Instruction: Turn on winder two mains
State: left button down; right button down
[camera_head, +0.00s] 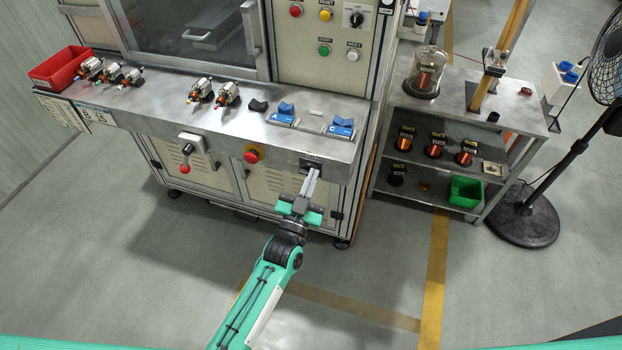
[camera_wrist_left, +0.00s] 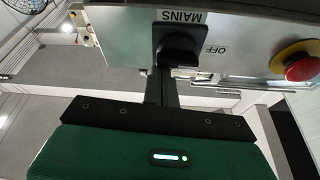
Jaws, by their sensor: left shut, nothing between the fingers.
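The mains switch is a black rotary knob (camera_wrist_left: 180,45) on the metal front panel, beside the labels MAINS and OFF in the left wrist view. In the head view it is a small dark switch (camera_head: 311,165) on the front face of the machine's ledge. My left gripper (camera_head: 312,173) is shut, with nothing between its fingers. Its fingertips (camera_wrist_left: 161,75) are right at the knob; whether they touch it I cannot tell. The fingers partly cover the switch in the head view. My right gripper is not in view.
A red emergency button (camera_head: 252,155) sits left of the switch, also seen in the wrist view (camera_wrist_left: 298,64). A shelf cart (camera_head: 520,112) stands at right. The floor in front is clear.

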pick_arm(q)
jog(key=shift+f+m, duration=0.1)
jog(key=shift+m, duration=0.5)
jog(key=m+h, duration=0.1)
jog(key=m, duration=0.1)
jog(key=m+g, duration=0.1)
jog(key=m, duration=0.2)
jog(key=f+m+g+h, duration=0.1)
jog(key=m, duration=0.1)
jog(key=shift+d+h+p, duration=0.15)
jog(key=shift+h+p, duration=0.15)
jog(key=shift+p, duration=0.05)
jog(key=m+g, duration=0.1)
jog(key=m, duration=0.1)
jog(key=m+g, duration=0.1)
jog(key=m, duration=0.1)
jog(key=f+m+h+p, duration=0.1)
jog(key=m, duration=0.2)
jog(key=shift+g, duration=0.4)
